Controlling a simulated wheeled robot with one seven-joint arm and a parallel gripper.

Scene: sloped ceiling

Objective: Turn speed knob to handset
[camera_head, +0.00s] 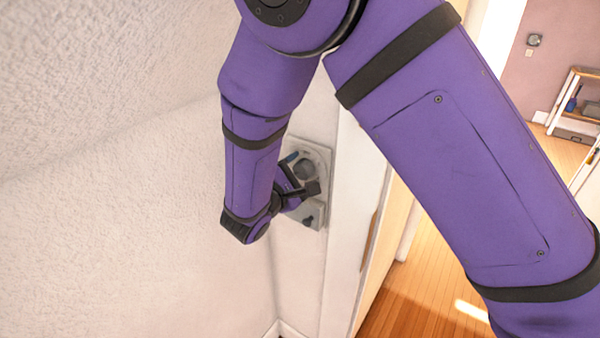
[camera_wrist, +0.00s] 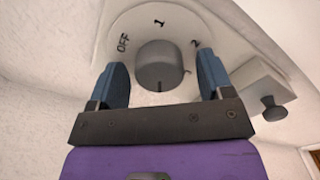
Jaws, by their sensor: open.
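The speed knob (camera_wrist: 160,66) is a round grey knob on a pale dial plate (camera_wrist: 125,30). The plate carries the marks OFF, 1 and 2 around the knob; I see no handset mark. A small dark mark shows at the knob's lower edge. My gripper (camera_wrist: 163,76) is open, with one blue finger on each side of the knob and visible gaps between. In the head view, my gripper (camera_head: 301,174) is at the wall-mounted control plate (camera_head: 324,160) and partly covers it.
A square pale part with a small dark knob (camera_wrist: 270,106) sits right of the dial, close to the right finger. Bare textured wall lies to the left. In the head view, a pale door edge (camera_head: 345,220) stands just right of the plate, with a wooden floor beyond.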

